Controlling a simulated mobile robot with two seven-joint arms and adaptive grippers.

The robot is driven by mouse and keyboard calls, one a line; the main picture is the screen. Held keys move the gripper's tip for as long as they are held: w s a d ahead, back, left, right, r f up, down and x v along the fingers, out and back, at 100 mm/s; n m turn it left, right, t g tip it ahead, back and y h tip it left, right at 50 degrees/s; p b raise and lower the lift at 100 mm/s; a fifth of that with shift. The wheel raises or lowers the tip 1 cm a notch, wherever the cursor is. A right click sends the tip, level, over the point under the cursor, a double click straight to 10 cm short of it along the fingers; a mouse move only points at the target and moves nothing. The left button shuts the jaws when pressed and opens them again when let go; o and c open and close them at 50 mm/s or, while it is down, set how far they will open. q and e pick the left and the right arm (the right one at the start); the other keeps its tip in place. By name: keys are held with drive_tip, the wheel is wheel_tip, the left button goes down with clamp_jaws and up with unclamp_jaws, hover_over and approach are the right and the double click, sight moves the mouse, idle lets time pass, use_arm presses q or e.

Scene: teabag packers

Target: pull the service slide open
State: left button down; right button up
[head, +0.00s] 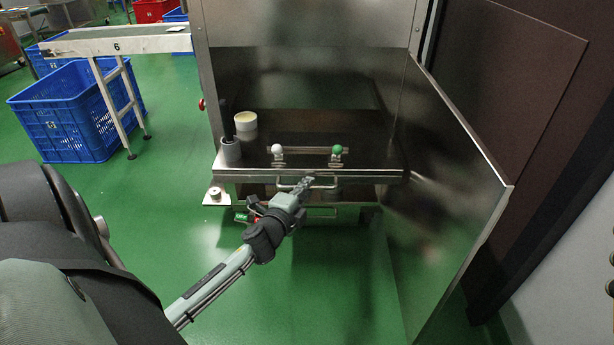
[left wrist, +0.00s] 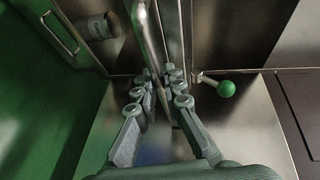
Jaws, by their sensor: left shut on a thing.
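The service slide (head: 375,174) is a dark metal shelf in the open steel cabinet, with a metal front edge. A bar handle (head: 325,183) sits on its front below the edge. My left gripper (head: 304,184) is at this handle and shut on it. In the left wrist view the fingers of my left gripper (left wrist: 160,84) stand on either side of the metal handle bar (left wrist: 150,38). The exact contact is partly hidden by the fingers. My right gripper is not in view.
A white-ball lever (head: 278,149) and a green-ball lever (head: 337,149) stand above the front edge. A white cup (head: 246,121) stands further back. An open steel door (head: 455,190) bounds the right. Blue crates (head: 65,115) and a conveyor (head: 115,45) stand left. Green floor lies clear in front.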

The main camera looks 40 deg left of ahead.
use_arm(q)
drive_tip(key=shift+s+d, duration=0.9)
drive_tip(key=shift+s, duration=0.15)
drive_tip(key=shift+s+d, duration=0.85)
drive_tip(key=shift+s, duration=0.2)
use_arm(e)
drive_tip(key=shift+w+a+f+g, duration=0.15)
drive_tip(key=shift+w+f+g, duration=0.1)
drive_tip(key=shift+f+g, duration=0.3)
use_arm(q)
drive_tip(key=c, duration=1.6)
unclamp_jaws()
drive_tip(key=shift+s, duration=0.1)
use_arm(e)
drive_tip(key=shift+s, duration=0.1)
use_arm(q)
drive_tip(key=v, duration=1.2)
drive_tip(key=shift+r, duration=0.1)
